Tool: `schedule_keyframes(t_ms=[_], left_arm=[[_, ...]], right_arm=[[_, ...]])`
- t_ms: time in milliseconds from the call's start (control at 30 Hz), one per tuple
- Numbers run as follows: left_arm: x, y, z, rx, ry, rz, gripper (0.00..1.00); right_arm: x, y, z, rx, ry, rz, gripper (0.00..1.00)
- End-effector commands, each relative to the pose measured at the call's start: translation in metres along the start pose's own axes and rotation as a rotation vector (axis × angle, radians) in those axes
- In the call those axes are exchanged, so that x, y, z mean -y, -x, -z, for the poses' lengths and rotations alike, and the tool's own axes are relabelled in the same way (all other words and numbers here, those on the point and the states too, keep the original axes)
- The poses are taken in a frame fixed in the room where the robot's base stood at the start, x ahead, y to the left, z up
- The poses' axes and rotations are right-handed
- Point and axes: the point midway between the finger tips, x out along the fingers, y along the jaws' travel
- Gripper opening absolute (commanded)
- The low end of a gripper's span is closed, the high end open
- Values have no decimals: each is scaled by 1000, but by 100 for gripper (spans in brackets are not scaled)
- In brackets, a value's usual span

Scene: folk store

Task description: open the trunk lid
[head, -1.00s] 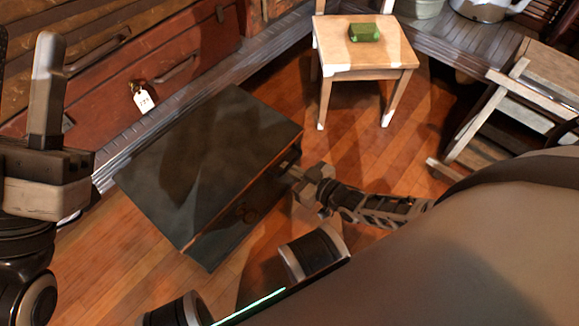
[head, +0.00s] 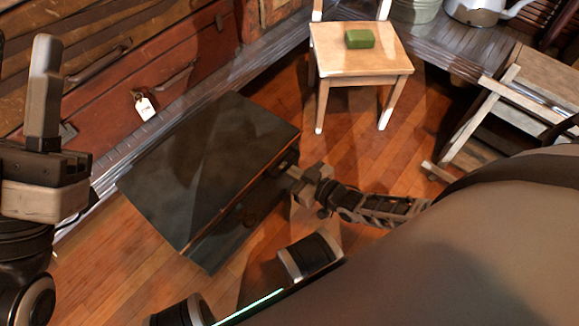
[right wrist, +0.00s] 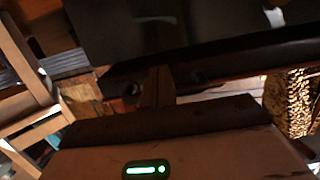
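The trunk (head: 205,165) is a dark grey-green box on the wooden floor in the middle of the head view. Its lid looks down, with no clear gap along the front edge. My right gripper (head: 291,174) is at the right end of the trunk's front, by the lid edge. In the right wrist view its fingers (right wrist: 156,88) look together and reach to the trunk's dark edge (right wrist: 220,65). Their tips are hard to make out, and I cannot tell whether they touch the lid. My left gripper (head: 22,90) is raised at the left, fingers apart and empty, away from the trunk.
A red-brown suitcase (head: 110,70) with a white tag (head: 145,107) stands on a platform behind the trunk. A wooden chair (head: 345,65) bearing a green block (head: 359,39) stands at the back. A wooden stand (head: 500,110) is at the right. Floor between is clear.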

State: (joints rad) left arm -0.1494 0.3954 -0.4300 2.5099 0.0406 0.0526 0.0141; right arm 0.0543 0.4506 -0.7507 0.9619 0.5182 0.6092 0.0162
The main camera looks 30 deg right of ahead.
Motion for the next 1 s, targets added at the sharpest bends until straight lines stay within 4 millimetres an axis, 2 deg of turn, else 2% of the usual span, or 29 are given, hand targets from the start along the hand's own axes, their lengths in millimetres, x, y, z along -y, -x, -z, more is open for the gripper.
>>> schedule_keyframes(t_ms=[500, 1000], left_arm=[[6, -15, 19, -1, 0, 0, 32], [7, -18, 22, -1, 0, 0, 32]], right_arm=[[0, 3, 28, -6, 0, 0, 0], [0, 3, 33, -6, 0, 0, 0]])
